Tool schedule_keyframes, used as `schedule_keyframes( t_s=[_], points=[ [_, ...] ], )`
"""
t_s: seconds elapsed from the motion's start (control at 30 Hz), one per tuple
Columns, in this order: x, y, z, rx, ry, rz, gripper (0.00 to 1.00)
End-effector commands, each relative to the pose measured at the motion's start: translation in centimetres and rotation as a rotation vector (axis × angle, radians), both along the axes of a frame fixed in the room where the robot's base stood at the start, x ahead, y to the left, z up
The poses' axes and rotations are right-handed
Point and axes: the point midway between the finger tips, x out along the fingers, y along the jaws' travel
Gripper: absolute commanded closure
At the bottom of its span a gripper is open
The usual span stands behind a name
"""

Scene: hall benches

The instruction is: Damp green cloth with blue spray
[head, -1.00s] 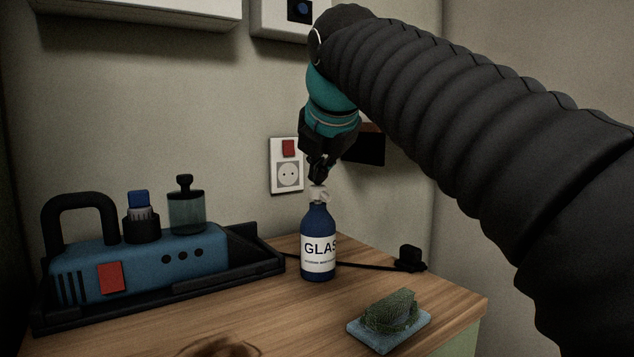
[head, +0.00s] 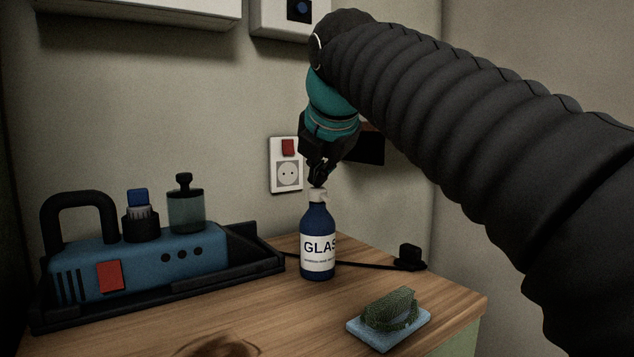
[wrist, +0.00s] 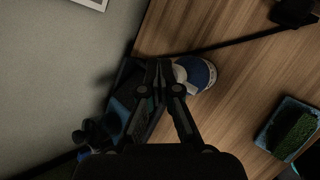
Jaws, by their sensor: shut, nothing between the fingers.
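The blue spray bottle (head: 318,232) stands upright on the wooden bench, with a white label reading "GLAS" and a pale spray head. My gripper (head: 318,184) is shut and empty, pointing down right at the spray head; whether it touches I cannot tell. In the wrist view the shut fingertips (wrist: 163,68) lie beside the bottle's pale head, with the blue bottle (wrist: 198,75) to their right. The green cloth (head: 391,308) lies bunched on a light blue pad (head: 362,332) at the bench's front right. It also shows in the wrist view (wrist: 294,135).
A blue machine (head: 140,262) with a black handle, red switch and two upright parts sits in a black tray (head: 262,262) at left. A black cable runs behind the bottle to a black plug (head: 410,256). A wall socket (head: 287,174) is behind. Bench between bottle and cloth is clear.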

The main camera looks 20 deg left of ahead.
Motion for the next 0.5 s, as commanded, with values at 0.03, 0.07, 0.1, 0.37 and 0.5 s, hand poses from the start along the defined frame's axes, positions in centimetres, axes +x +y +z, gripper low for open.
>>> schedule_keyframes(
  t_s=[0.03,0.07,0.1,0.37,0.5],
  points=[
    [0.02,0.07,-0.32,-0.004,0.007,0.000,1.00],
    [0.03,0.08,-0.33,-0.004,0.007,0.000,1.00],
    [0.03,0.07,-0.35,-0.004,0.007,0.001,1.00],
    [0.03,0.12,-0.23,-0.005,0.010,0.001,1.00],
    [0.04,0.16,0.21,-0.005,0.010,0.001,1.00]
  ],
)
